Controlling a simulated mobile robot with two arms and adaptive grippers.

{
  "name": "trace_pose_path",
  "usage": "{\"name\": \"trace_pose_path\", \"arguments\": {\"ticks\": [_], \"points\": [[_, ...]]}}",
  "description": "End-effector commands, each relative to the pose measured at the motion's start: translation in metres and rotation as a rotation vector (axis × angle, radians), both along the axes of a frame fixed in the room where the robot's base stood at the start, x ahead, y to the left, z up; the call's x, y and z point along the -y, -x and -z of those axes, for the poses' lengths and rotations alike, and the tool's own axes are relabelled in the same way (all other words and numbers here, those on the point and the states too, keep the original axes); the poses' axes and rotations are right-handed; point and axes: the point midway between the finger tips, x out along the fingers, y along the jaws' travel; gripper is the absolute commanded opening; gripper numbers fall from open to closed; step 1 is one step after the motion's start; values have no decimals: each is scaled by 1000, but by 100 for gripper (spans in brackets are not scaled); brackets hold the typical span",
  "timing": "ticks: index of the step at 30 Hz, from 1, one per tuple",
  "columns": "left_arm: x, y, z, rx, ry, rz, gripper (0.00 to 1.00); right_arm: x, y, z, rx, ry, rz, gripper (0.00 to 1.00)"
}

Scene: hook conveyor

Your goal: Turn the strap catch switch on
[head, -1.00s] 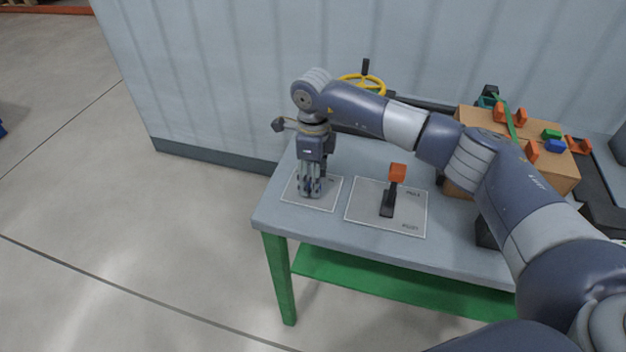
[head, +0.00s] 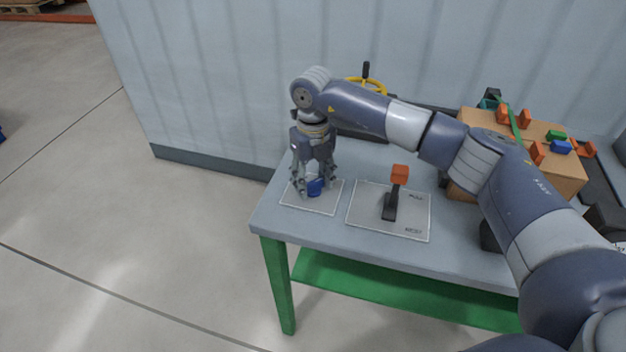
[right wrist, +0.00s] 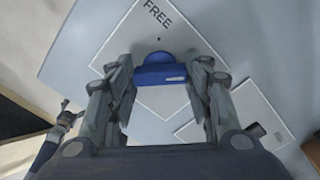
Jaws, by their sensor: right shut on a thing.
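A blue rotary switch (head: 316,187) stands on a pale plate (head: 320,207) at the left end of the table. In the right wrist view the blue switch (right wrist: 160,74) is between the fingers, and the plate (right wrist: 122,38) shows the word FREE. My right gripper (head: 313,190) reaches down from above and is shut on the switch, one finger on each side. The knob's other label is hidden.
A second plate (head: 418,228) with an orange-topped lever (head: 398,176) is just right of the switch. A yellow handwheel (head: 353,80) is behind the arm. A cardboard box (head: 565,178) with a green strap and small colored parts stands at the right.

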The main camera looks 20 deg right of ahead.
Motion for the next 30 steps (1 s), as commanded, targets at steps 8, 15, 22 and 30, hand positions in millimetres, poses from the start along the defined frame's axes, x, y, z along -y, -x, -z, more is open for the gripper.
{"name": "trace_pose_path", "arguments": {"ticks": [8,15,22,30], "points": [[0,0,1,0,0,0,84,0,0,0,1,0,50,23],[0,0,1,0,0,0,84,0,0,0,0,0,55,23],[0,0,1,0,0,0,84,0,0,0,0,0,55,65],[0,0,1,0,0,0,84,0,0,0,0,0,53,67]]}}
